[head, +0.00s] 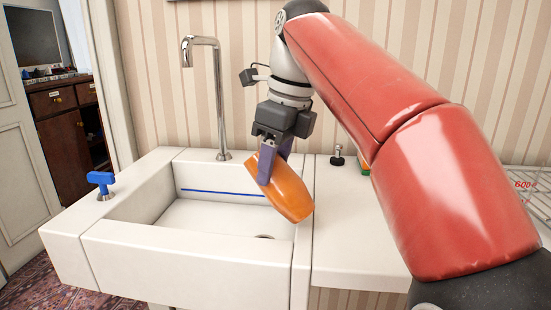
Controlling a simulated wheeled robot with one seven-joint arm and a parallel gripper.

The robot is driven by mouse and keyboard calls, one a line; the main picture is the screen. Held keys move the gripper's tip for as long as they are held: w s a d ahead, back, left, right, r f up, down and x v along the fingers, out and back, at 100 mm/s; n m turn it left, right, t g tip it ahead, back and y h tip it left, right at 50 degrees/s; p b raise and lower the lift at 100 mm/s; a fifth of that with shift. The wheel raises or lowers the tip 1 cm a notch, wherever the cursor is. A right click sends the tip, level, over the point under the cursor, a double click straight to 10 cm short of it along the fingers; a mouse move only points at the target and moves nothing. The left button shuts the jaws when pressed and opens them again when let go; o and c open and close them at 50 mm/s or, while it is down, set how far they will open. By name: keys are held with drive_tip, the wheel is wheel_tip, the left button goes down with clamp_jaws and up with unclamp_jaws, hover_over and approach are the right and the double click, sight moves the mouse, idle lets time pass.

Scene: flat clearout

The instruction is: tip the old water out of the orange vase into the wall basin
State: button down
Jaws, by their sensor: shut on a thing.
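The orange vase (291,194) is held by my gripper (266,173) over the right side of the wall basin (140,237). My gripper's fingers are shut around the vase. The vase is tilted, with one end up at the left and the other end lower at the right, near the basin's right rim. I cannot tell from this view which end is the mouth, and no water shows. The basin's white floor is visible, with a blue line along its back wall and a dark drain partly showing near the front right.
A tall metal tap (221,100) stands at the basin's back. A blue handle (101,183) is on the left rim. A white counter (355,240) adjoins on the right, with a small black-topped fitting (338,157) at its back. A wire rack (535,190) is at far right.

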idle(0.3)
drive_tip(key=shift+a+f+g+h, duration=0.1)
drive_tip(key=shift+f+g+h, duration=0.15)
drive_tip(key=shift+h, duration=0.35)
drive_tip(key=shift+r, duration=0.1)
drive_tip(key=shift+a+f+g+h, duration=0.15)
drive_tip(key=shift+f+g+h, duration=0.2)
drive_tip(key=shift+h, duration=0.35)
drive_tip(key=shift+d, duration=0.2)
